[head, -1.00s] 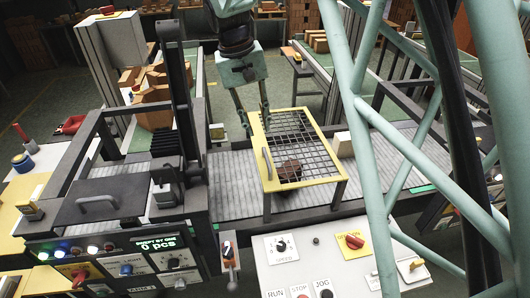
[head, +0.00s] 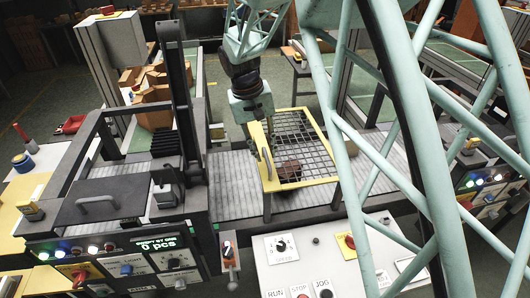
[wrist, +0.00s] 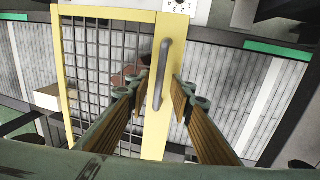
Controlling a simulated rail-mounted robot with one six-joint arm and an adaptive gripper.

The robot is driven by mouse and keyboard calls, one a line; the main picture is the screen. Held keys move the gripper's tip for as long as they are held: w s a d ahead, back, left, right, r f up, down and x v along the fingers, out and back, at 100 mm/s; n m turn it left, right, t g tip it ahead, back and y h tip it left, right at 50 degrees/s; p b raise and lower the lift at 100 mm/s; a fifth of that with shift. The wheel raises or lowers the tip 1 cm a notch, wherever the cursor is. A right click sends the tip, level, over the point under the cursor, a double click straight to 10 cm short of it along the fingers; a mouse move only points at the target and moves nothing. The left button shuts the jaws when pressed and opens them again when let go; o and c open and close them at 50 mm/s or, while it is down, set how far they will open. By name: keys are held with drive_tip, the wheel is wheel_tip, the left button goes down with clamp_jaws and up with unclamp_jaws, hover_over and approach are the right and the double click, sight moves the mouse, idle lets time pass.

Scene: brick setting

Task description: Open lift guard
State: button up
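The lift guard (head: 319,133) is a yellow frame with dark wire mesh, lying flat above the conveyor in the head view. A grey bar handle (head: 267,163) sits on its left yellow side. In the wrist view the guard (wrist: 71,70) fills the left-middle and the handle (wrist: 160,75) stands near the centre. My gripper (head: 266,152) points down at the handle. In the wrist view my gripper (wrist: 160,82) is open, one finger on each side of the handle, with gaps visible. A brown lump (head: 288,168) shows under the mesh.
The grey conveyor (head: 232,185) runs below the guard. A dark machine frame with its own handle (head: 98,204) stands left. A white control panel (head: 285,270) is in front. A pale block (wrist: 47,97) lies beside the guard. My lattice arm structure covers the right side.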

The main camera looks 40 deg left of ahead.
drive_tip(key=shift+f, duration=0.35)
drive_tip(key=shift+c, duration=0.5)
clamp_jaws()
drive_tip(key=shift+r, duration=0.2)
